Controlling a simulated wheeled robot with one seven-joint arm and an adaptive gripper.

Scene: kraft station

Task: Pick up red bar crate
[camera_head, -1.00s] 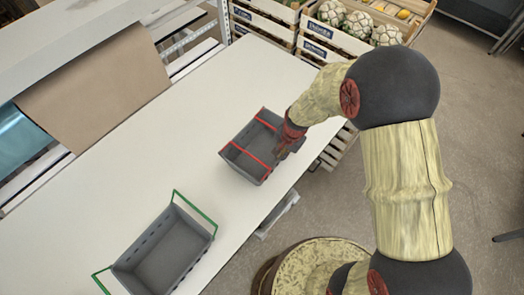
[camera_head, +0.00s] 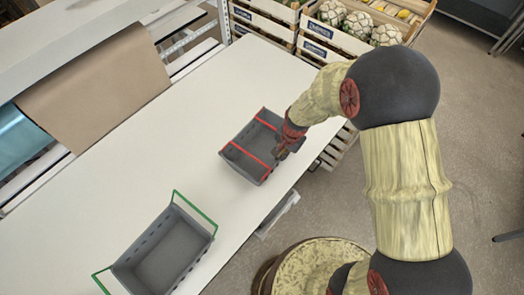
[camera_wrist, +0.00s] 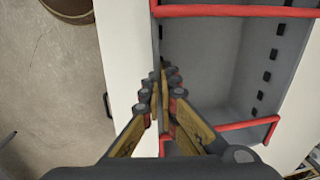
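The red bar crate (camera_head: 241,165) is a grey open crate with two red bars, standing on the white table near its right edge. It looks empty. My gripper (camera_head: 281,153) is at the crate's right wall. In the wrist view the crate (camera_wrist: 205,70) fills the upper right, with its red bars across it. There my gripper (camera_wrist: 164,85) has its fingertips close together at the long wall's rim, and they appear shut on that wall. The fingers partly hide the rim. The crate seems to rest on the table.
A grey crate with green bars (camera_head: 170,250) stands on the white table (camera_head: 125,185) at the lower left. Brown paper (camera_head: 95,85) lies at the back left. Wooden crates of produce (camera_head: 340,38) stand beyond the table's far end. The table around the red bar crate is clear.

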